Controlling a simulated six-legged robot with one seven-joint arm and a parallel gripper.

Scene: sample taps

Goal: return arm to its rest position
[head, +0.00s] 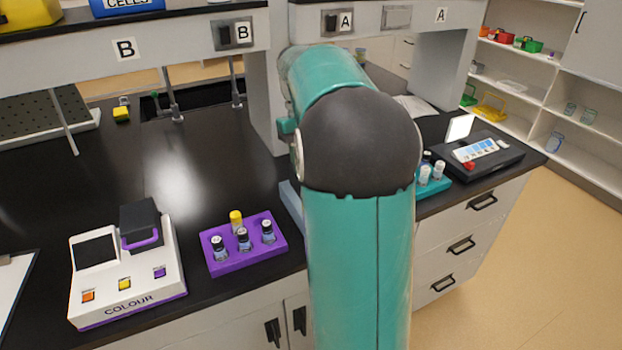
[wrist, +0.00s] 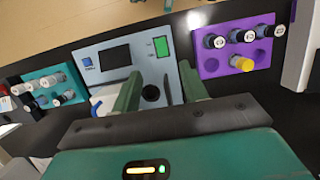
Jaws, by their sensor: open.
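My teal arm rises through the middle of the head view and hides part of the black bench (head: 170,165). My gripper is not visible in that view. In the wrist view my gripper (wrist: 160,82) has its two green fingers apart, with no held object visible between them. The fingers point toward a grey-blue instrument (wrist: 88,57) with a dark screen, a green button and a blue button. They overlap its lower part in the picture; I cannot tell the exact gap.
A purple rack (head: 246,259) with several vials stands beside the white COLOUR instrument (head: 125,302) near the bench's front edge. Right of my arm are a teal rack (head: 432,187) with vials and a black case (head: 510,157). Taps (head: 173,103) stand behind. Open floor (head: 560,270) lies right.

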